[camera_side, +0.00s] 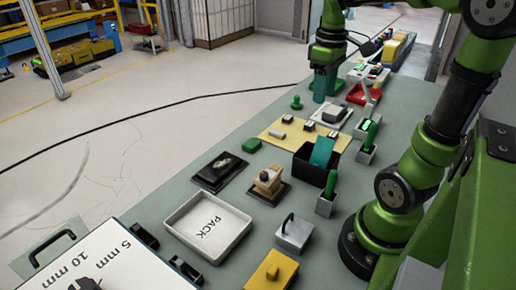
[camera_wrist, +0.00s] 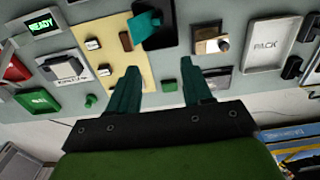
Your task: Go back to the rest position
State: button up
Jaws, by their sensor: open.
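My gripper (camera_side: 322,92) hangs over the far half of the grey-green table in the side view, its fingers pointing down. In the wrist view my gripper (camera_wrist: 158,78) has its two teal fingers well apart, with nothing held between them. Below the fingers lie the tan mat (camera_wrist: 112,62) and bare table. Whether the fingertips are clear of every part on the table is hard to tell in the side view.
A white PACK tray (camera_side: 207,228) and a case with lettering (camera_side: 100,250) are at the near end. A black bin (camera_side: 308,172) holds a teal piece (camera_side: 322,151). A green READY display (camera_wrist: 40,26) is lit. Several small parts crowd the table's middle.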

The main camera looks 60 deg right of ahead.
jog(key=a+m+t+y, duration=0.2)
jog(key=a+m+t, duration=0.2)
jog(key=a, duration=1.4)
jog(key=t, duration=0.3)
jog(key=shift+f, duration=0.4)
